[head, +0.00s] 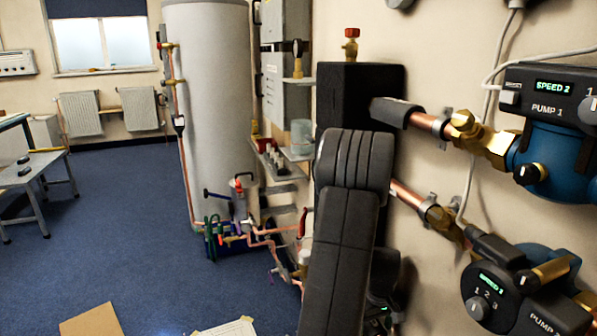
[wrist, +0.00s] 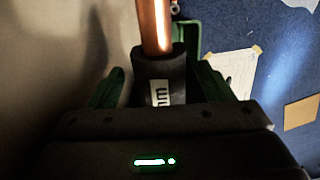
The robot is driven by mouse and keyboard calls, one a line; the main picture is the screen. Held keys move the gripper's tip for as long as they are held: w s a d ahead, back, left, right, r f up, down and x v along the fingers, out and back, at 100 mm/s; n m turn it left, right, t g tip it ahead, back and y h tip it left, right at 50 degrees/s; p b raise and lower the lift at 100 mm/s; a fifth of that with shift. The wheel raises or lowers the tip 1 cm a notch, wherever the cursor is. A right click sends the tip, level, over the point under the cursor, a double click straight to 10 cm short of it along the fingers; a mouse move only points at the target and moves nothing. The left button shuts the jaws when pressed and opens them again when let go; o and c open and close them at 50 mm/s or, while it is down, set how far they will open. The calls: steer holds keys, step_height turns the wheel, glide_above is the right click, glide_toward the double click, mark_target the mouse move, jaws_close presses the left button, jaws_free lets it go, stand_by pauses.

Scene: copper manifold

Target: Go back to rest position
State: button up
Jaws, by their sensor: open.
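My gripper (wrist: 160,84) shows in the wrist view with its two green fingers apart. A copper pipe (wrist: 155,25) runs down between them into a dark sleeve (wrist: 165,70) with a white label. The fingers stand on either side of the sleeve; I cannot tell whether they touch it. In the head view my dark arm (head: 345,220) reaches up in front of the wall, and my gripper cannot be made out there.
Pump 1 (head: 548,165) and Pump 2 (head: 510,300) stand at the right on copper pipework close to my arm. A tall grey cylinder (head: 212,100) stands behind. Open blue floor (head: 110,240) lies left, with cardboard (head: 90,321) on it.

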steer(key=shift+s+d+f, duration=0.15)
steer(key=shift+s+f, duration=0.05)
steer(key=shift+s, duration=0.3)
steer(key=shift+w, duration=0.1)
steer(key=shift+w+r, duration=0.2)
step_height(320, 180, up, 14)
steer(key=p, duration=0.4)
steer(key=f+b, duration=0.2)
steer(key=f, duration=0.5)
steer(key=f+b, duration=0.2)
steer(key=f, duration=0.5)
steer(key=shift+w+a+f, duration=0.2)
steer(key=shift+f, duration=0.15)
steer(key=s, duration=0.1)
steer(key=s+d, duration=0.1)
steer(key=s, duration=0.2)
steer(key=shift+s+d+r+b, duration=0.1)
steer(key=shift+s+d+b, duration=0.2)
steer(key=shift+s+d, duration=0.1)
step_height(320, 180, up, 14)
steer(key=p, duration=0.3)
steer(key=shift+f+p, duration=0.2)
steer(key=shift+p, duration=0.2)
steer(key=shift+w, duration=0.1)
